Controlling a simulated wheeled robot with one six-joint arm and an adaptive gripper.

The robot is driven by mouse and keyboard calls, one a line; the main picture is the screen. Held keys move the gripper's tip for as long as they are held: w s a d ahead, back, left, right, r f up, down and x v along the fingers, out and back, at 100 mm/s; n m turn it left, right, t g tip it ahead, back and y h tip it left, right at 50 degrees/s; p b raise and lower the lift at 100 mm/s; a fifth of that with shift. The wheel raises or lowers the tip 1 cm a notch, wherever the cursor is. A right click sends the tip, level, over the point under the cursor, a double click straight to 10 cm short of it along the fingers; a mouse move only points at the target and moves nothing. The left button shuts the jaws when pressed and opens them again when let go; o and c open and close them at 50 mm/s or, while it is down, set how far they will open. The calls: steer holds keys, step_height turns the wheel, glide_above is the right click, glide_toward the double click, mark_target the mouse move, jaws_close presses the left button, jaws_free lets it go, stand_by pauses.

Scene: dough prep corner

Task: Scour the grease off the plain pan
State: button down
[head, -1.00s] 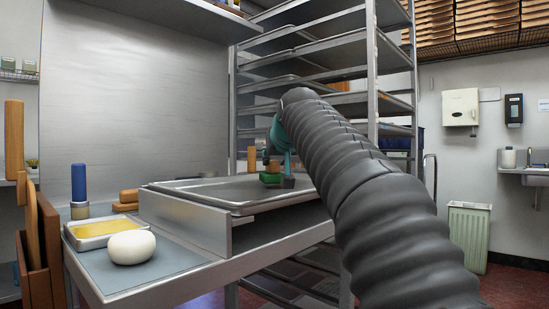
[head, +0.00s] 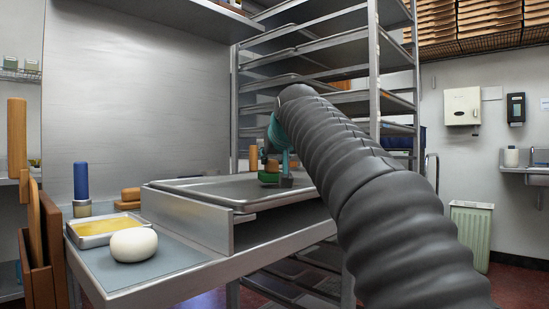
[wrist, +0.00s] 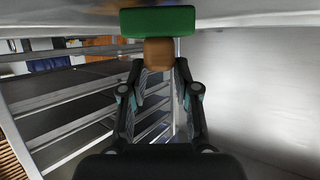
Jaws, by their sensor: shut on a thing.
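My gripper (wrist: 158,66) is shut on the wooden handle (wrist: 158,54) of a scrubber with a green pad (wrist: 158,21). In the head view the gripper hangs over the large metal sheet pan (head: 190,187), and the green pad (head: 268,177) is low over its far right part. Whether the pad touches the pan floor cannot be told. The pan lies on a raised metal stand on the counter. My arm hides the pan's right end. No grease can be made out on the visible part.
A small tray of yellow contents (head: 100,226) and a white dough ball (head: 133,245) are at the counter's front left. A blue-handled tool (head: 81,182) stands behind them. A wooden piece (head: 253,158) stands behind the pan. A tall rack (head: 372,60) rises behind my arm.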

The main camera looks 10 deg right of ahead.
steer(key=shift+f+b, duration=0.55)
steer(key=shift+f, duration=0.15)
stand_by(0.5)
steer(key=shift+w+d, duration=0.1)
steer(key=shift+w+d+p, duration=0.45)
steer(key=shift+w+d, duration=0.05)
steer(key=shift+d, duration=0.2)
steer(key=shift+w+d+p, duration=0.45)
steer(key=shift+w+d, duration=0.05)
steer(key=shift+d, duration=0.2)
steer(key=shift+w+d+p, duration=0.5)
steer(key=shift+w+d, duration=0.1)
steer(key=shift+d, duration=0.2)
steer(key=shift+w+d+p, duration=0.45)
steer(key=shift+w+d, duration=0.1)
steer(key=shift+d, duration=0.2)
steer(key=shift+s+a, duration=0.1)
steer(key=shift+a, duration=0.05)
steer(key=shift+s+a+b, duration=0.2)
steer(key=shift+s+a, duration=0.35)
steer(key=shift+a, duration=0.15)
steer(key=shift+s+a+b, duration=0.2)
steer(key=shift+s+a, duration=0.3)
steer(key=shift+a, duration=0.2)
